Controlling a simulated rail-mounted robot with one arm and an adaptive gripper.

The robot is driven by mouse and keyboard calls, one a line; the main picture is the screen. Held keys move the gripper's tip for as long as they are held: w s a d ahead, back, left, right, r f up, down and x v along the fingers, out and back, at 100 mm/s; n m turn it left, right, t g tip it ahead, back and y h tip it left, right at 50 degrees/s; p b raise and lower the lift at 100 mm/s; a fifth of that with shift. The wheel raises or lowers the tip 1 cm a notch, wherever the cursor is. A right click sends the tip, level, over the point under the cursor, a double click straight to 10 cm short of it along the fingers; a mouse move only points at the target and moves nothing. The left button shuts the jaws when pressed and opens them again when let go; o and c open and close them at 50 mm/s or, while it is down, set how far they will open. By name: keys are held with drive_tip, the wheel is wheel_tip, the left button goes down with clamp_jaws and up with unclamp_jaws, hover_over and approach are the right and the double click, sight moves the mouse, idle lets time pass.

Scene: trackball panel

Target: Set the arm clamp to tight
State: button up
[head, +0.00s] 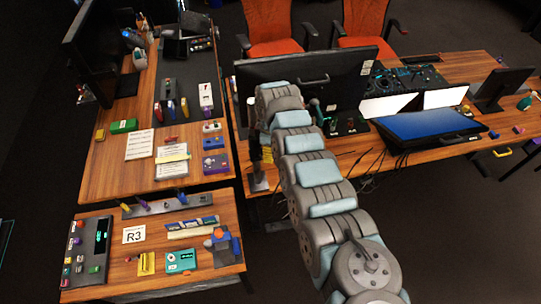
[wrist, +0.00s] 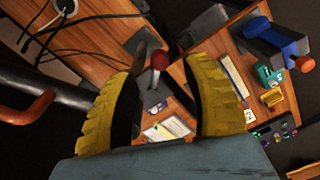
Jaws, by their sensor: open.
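My gripper (wrist: 158,72) shows in the wrist view as two yellow ribbed fingers, spread open with nothing held. A red ball knob (wrist: 160,60) on a dark fitting appears between the fingertips; its depth, and whether it is near the fingers, I cannot tell. A blue fitting with an orange knob (wrist: 276,40) lies to the upper right in the wrist view. It also shows as a blue fitting (head: 222,244) at the right of the small front table. No label reads "arm clamp", so I cannot tell which part is the clamp. My arm hides much of the middle in the head view.
A panel marked R3 (head: 134,234), a teal box (head: 181,261) and a dark button panel (head: 86,252) occupy the small front table. A large monitor (head: 300,85) stands behind my arm. Dark cables (head: 372,165) hang at the right desk's edge. Orange chairs (head: 268,25) stand behind.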

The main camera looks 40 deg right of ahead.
wheel_tip(320, 180, up, 8)
idle(0.4)
drive_tip(key=shift+f, duration=0.1)
idle(0.4)
